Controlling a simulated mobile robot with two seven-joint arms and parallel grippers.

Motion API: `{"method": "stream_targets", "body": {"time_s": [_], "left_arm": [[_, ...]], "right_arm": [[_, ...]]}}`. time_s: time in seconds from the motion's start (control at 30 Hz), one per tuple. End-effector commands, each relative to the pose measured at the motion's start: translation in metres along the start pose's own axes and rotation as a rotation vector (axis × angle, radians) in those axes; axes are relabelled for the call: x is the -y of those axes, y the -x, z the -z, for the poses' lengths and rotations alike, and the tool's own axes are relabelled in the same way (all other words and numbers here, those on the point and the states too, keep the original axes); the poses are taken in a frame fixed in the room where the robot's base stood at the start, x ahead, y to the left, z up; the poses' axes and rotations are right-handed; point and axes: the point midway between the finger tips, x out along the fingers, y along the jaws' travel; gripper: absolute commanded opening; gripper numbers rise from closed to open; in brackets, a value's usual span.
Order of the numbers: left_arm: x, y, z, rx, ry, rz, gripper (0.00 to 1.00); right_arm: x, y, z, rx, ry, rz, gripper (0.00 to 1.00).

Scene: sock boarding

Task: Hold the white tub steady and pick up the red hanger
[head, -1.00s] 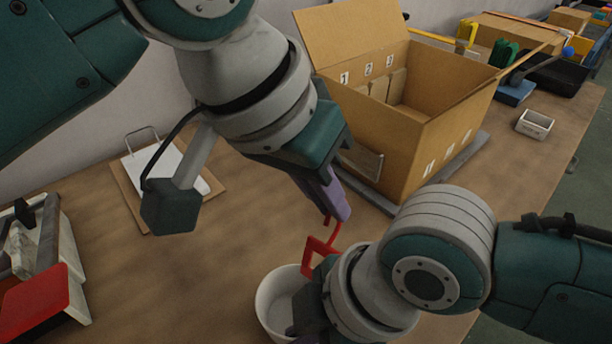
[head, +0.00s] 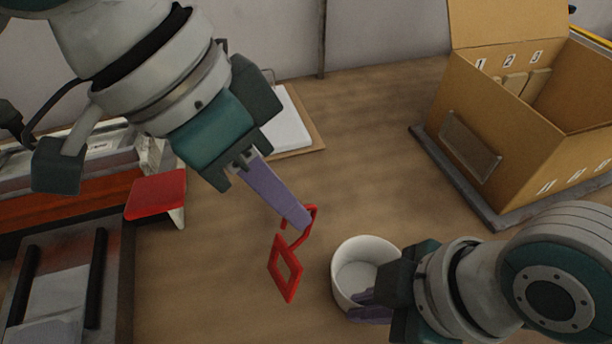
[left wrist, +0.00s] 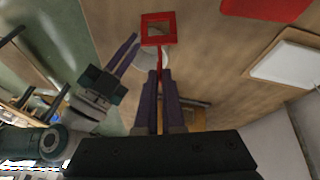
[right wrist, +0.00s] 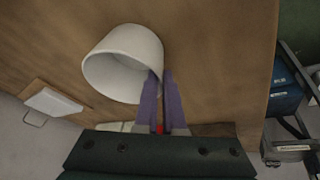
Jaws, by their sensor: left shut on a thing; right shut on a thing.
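The red hanger (head: 286,266) has a square frame and a hooked stem. My left gripper (head: 300,222) is shut on the stem and holds the hanger above the table, left of the tub in the head view. The hanger's square (left wrist: 158,29) shows beyond the fingers in the left wrist view. The white tub (head: 352,250) is round, open and empty as far as I see, and stands on the table. My right gripper (head: 362,306) is shut on the tub's near rim. The right wrist view shows the tub (right wrist: 135,50) with its wall at the fingertips (right wrist: 160,74).
A numbered cardboard box (head: 500,140) stands on a grey base at the right. A white board on a brown panel (head: 300,125) lies at the back. A red-topped stand (head: 155,195) and a dark-railed fixture (head: 65,285) are at the left. Bare table lies in the middle.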

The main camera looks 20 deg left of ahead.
Motion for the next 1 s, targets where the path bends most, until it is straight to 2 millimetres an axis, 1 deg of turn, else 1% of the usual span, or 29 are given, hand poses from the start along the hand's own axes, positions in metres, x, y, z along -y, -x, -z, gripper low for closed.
{"method": "stream_targets", "body": {"time_s": [0.1, 0.13, 0.4, 0.43, 0.67, 0.77, 0.87, 0.97, 1.0], "left_arm": [[0.000, 0.000, 0.000, 0.000, 0.000, 0.000, 0.00], [0.000, 0.000, 0.000, 0.000, 0.000, 0.000, 0.00], [0.000, 0.000, 0.001, 0.000, 0.000, 0.001, 0.00], [0.000, 0.000, 0.001, 0.000, 0.000, 0.001, 0.00], [0.000, 0.000, 0.001, 0.000, 0.000, 0.001, 0.00], [0.000, 0.000, 0.001, 0.000, 0.000, 0.001, 0.00], [0.000, 0.000, 0.001, 0.000, 0.000, 0.001, 0.00], [0.000, 0.000, 0.001, 0.000, 0.000, 0.001, 0.00], [0.000, 0.000, 0.001, 0.000, 0.000, 0.001, 0.00]], "right_arm": [[0.001, 0.000, 0.000, 0.000, 0.000, 0.001, 0.00], [0.001, 0.000, 0.000, 0.000, 0.000, 0.001, 0.10], [0.000, 0.000, 0.000, 0.000, 0.000, 0.001, 0.40], [0.000, 0.000, 0.000, 0.000, 0.000, 0.001, 0.41], [0.000, 0.000, 0.000, 0.000, 0.000, 0.000, 0.41], [0.000, 0.004, 0.000, -0.001, 0.000, -0.001, 0.41], [-0.001, 0.015, 0.000, -0.001, 0.001, -0.002, 0.41], [-0.001, 0.031, 0.000, -0.001, 0.004, -0.003, 0.41], [-0.001, 0.040, -0.001, 0.000, 0.002, -0.004, 0.41]]}}
